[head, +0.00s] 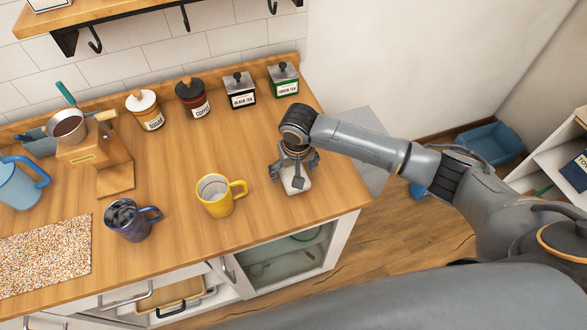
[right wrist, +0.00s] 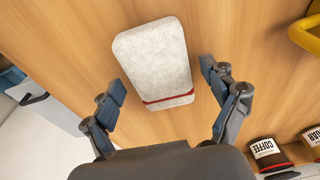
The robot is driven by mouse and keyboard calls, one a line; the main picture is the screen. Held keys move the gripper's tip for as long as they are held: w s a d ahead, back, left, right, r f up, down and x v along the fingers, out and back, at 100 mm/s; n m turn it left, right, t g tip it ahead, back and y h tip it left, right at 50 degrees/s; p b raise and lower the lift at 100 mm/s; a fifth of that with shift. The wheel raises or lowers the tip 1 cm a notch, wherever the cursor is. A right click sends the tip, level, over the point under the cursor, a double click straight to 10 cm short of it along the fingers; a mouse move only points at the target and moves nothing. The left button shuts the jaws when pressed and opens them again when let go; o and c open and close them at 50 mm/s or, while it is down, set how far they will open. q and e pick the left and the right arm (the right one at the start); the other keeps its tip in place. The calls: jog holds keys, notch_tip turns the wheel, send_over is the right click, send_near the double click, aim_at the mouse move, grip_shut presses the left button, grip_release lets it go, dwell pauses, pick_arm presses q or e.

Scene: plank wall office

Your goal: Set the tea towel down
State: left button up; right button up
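The tea towel (head: 297,183) is a small folded pale grey block lying on the wooden counter near its right end. In the right wrist view the towel (right wrist: 156,60) shows a red stripe near its closer end. My right gripper (head: 298,170) is above the towel, pointing down. In the right wrist view the gripper (right wrist: 162,80) is open, with a finger on each side of the towel and wood showing between the fingers and the cloth. The gripper partly hides the towel in the head view. My left gripper is not in view.
A yellow mug (head: 217,203) and a dark blue mug (head: 127,223) stand left of the towel. Tea tins (head: 240,95), a coffee jar (head: 193,102) and a sugar jar (head: 146,112) line the back. A speckled mat (head: 45,258) lies at left. The counter's right edge is close.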

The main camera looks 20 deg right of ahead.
notch_tip(320, 180, up, 12)
jog(key=s+b, duration=0.1)
jog(key=shift+s+r, duration=0.15)
jog(key=shift+s, duration=0.25)
dwell(0.6)
